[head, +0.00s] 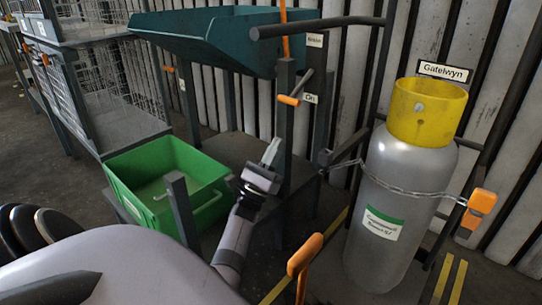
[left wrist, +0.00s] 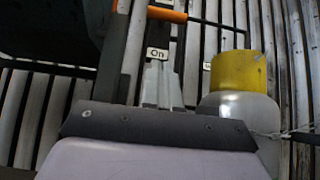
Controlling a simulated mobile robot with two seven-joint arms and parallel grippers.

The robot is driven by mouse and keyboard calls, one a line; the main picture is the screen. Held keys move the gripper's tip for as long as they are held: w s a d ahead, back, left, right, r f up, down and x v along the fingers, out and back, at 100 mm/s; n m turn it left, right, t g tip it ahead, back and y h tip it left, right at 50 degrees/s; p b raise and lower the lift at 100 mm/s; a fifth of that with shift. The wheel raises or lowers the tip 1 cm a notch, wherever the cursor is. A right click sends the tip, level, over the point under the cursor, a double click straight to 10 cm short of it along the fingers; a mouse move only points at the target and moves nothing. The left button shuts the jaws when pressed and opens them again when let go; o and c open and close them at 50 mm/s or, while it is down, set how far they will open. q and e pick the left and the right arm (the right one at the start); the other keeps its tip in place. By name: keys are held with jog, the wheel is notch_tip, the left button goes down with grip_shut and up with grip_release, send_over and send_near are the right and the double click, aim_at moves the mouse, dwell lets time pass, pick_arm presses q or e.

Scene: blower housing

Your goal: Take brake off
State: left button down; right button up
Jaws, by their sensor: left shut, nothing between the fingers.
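The brake lever (head: 290,99), a dark bar with an orange grip, sits on a dark post beside a small "On" label (head: 310,98). A second label (head: 315,40), too small to read surely, is higher on the post. In the left wrist view the orange grip (left wrist: 167,14) crosses the top, above the "On" label (left wrist: 157,54). My left gripper (head: 270,150) is shut and empty, pointing up, below the lever and apart from it. Its fingers (left wrist: 161,88) show together in the left wrist view. My right gripper is not in view.
A teal tray (head: 215,38) is at the upper left of the post. A green crate (head: 165,185) stands left of my gripper. A grey gas cylinder (head: 395,210) with a yellow collar is chained at the right. An orange-topped handle (head: 304,255) rises in front.

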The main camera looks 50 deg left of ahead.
pick_arm(q)
notch_tip(320, 180, up, 8)
jog(key=w, duration=0.3)
jog(key=shift+f+p, duration=0.15)
jog(key=shift+p, duration=0.2)
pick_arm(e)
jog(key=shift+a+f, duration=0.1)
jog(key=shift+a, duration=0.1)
pick_arm(q)
jog(key=shift+a, duration=0.15)
jog(key=shift+s+r+g+p, duration=0.3)
jog(key=shift+r+g+p, duration=0.15)
jog(key=shift+p, duration=0.7)
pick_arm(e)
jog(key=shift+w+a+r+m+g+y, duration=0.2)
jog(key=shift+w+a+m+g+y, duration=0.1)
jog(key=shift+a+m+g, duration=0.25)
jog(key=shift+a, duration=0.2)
